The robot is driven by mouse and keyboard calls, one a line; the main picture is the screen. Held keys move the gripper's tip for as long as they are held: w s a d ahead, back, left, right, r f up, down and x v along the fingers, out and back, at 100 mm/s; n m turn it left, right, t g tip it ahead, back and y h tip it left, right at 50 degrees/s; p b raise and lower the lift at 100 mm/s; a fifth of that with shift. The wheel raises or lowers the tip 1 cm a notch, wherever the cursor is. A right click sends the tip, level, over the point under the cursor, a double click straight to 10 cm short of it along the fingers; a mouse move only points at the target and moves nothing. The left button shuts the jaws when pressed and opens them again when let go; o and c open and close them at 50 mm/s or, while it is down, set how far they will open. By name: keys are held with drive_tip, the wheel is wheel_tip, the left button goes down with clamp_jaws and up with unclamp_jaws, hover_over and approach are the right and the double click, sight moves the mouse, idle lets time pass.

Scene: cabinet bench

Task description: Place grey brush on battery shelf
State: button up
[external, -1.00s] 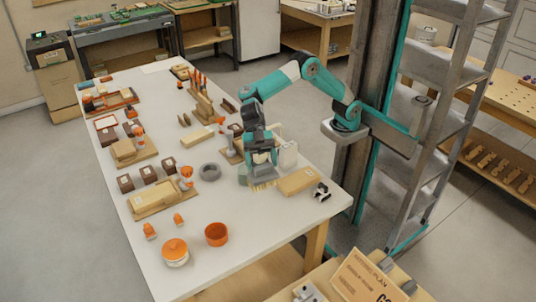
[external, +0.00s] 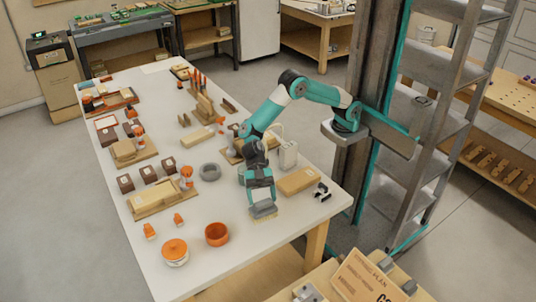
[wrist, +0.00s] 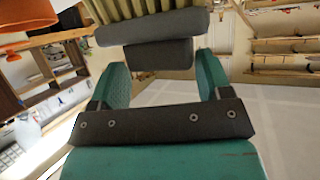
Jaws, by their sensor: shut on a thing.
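The grey brush (external: 263,211) is a dark grey block with pale bristles. My gripper (external: 260,198) is shut on it over the front right part of the white table, and I cannot tell whether the bristles touch the top. In the wrist view, my gripper's teal fingers (wrist: 160,62) stand either side of the brush's handle (wrist: 158,53), with the wide grey head and bristles beyond them. A tall rack with grey shelves (external: 431,126) stands at the right. I cannot tell which shelf is the battery shelf.
A tan box (external: 298,180) lies to the right of my gripper, with a black and white item (external: 322,192) near the edge. An orange bowl (external: 217,234) and an orange-lidded pot (external: 174,252) stand at the front left. A grey ring (external: 210,171) lies behind left.

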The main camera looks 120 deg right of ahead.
sight(262, 205)
drive_tip(key=shift+f, duration=1.95)
drive_tip(key=shift+f+b, duration=0.2)
drive_tip(key=shift+b, duration=0.1)
drive_tip(key=o, duration=1)
drive_tip(key=shift+r, duration=0.1)
